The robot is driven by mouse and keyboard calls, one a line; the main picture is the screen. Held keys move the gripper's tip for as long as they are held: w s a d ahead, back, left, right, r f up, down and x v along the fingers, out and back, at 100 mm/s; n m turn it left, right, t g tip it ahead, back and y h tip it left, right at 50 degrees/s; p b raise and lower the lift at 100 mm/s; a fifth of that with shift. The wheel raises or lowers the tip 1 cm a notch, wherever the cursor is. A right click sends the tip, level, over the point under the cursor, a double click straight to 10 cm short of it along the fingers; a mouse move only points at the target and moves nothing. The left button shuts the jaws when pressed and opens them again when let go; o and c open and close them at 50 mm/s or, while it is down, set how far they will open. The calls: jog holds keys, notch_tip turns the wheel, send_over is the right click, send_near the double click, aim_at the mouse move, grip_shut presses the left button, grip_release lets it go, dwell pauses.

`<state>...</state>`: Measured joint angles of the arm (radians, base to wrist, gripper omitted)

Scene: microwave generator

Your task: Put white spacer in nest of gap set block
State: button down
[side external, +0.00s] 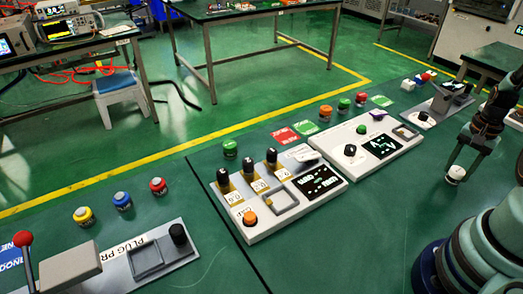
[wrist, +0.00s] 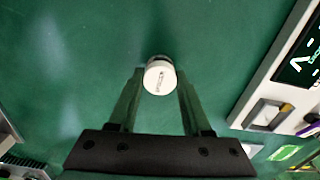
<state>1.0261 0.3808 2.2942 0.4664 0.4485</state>
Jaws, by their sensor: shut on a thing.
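A white round piece with small dark print on top, which looks like the white spacer (wrist: 159,78), is between my fingertips in the wrist view. It also shows in the side view (side external: 456,174), at the low end of my arm. My gripper (wrist: 158,80) is shut on it, above or near the green bench; the exact height is hard to tell. No label clearly reads gap set block. Raised square nests show on the near white panel (side external: 283,199), the far white panel (side external: 405,132) and the grey plug panel (side external: 147,260); the nest interiors look empty.
The near panel carries upright black knobs (side external: 247,163) and an orange button (side external: 249,218). A grey fixture with a dark lever (side external: 440,104) stands beyond the far panel. Coloured buttons line the bench's back side. Green bench around my gripper is clear.

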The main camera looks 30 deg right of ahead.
jog(key=shift+r, duration=0.1)
notch_tip(320, 180, up, 19)
jog(key=w+a+r+n, duration=0.2)
jog(key=w+a+n, duration=0.3)
jog(key=w, duration=0.5)
jog(key=r+n, duration=0.2)
jog(key=n, duration=1.2)
send_over(281, 202)
notch_tip(281, 202, down, 20)
jog(key=shift+f, duration=0.15)
